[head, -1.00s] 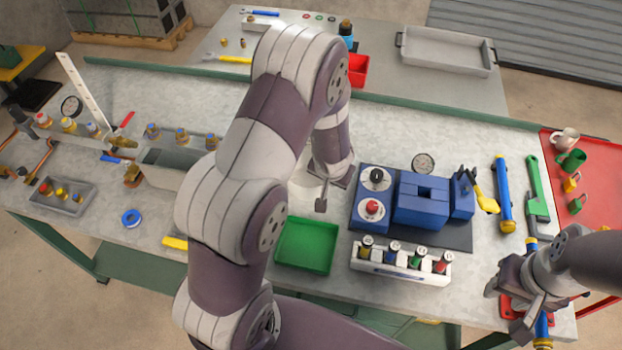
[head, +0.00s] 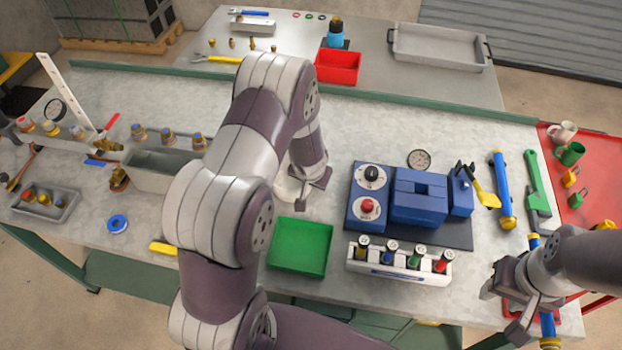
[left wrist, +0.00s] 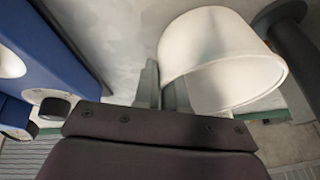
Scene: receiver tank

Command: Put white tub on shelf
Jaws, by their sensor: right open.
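The white tub (head: 289,188) stands at the middle of the workbench, partly hidden behind my left arm in the head view. The left wrist view shows the tub (left wrist: 222,65) tilted in the picture, its open rim turned toward the camera. My left gripper (left wrist: 163,90) has its fingers close together at the left edge of the tub, with the wall seeming to lie between them. My right gripper (head: 505,305) is open over the front right corner of the bench, above a red item and a blue-yellow rod. A green lower shelf (head: 140,285) shows under the bench.
A green tray (head: 300,247) lies just in front of the tub. A blue device (head: 418,200) and a rack of several coloured bottles (head: 400,262) stand to its right. A grey bin (head: 155,170) is on the left. A red bin (head: 338,67) stands on the table behind.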

